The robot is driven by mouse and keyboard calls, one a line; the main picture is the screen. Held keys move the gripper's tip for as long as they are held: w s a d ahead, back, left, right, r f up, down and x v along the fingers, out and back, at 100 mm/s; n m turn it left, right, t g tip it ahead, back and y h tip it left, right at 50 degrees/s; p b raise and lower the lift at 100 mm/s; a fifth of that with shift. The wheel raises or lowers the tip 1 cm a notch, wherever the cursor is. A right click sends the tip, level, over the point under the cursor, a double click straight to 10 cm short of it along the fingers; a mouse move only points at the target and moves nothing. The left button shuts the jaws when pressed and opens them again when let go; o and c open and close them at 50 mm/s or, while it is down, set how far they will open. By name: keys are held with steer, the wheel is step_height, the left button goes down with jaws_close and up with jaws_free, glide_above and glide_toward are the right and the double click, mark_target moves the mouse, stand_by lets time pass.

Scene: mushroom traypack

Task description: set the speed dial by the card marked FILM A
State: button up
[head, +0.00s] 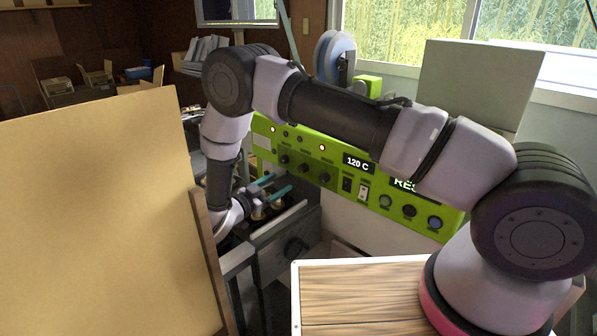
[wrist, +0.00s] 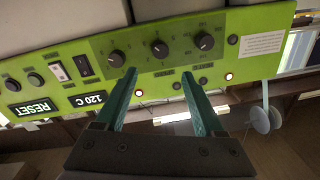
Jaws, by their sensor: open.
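The green control panel (head: 270,130) carries three black dials, seen in the wrist view as one dial (wrist: 117,58), a middle dial (wrist: 160,48) and another dial (wrist: 204,41). Their labels are too small to read, so I cannot tell which is the speed dial. A white printed card (wrist: 262,45) is on the panel beside the dials; its text is unreadable, and I cannot confirm FILM A. My gripper (wrist: 158,73) is open and empty, its teal fingertips pointing at the panel near the middle dial. In the head view my gripper (head: 281,182) is just in front of the panel.
The panel also has a 120 C display (head: 358,163), a RESET sign (wrist: 30,107), a white rocker switch (wrist: 58,71) and round buttons. A film roll (head: 334,57) stands behind. A large tan board (head: 95,210) blocks the left; a wooden-topped surface (head: 355,295) is in front.

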mark_target(301, 169)
steer(key=x, duration=1)
steer(key=shift+w+d, duration=0.2)
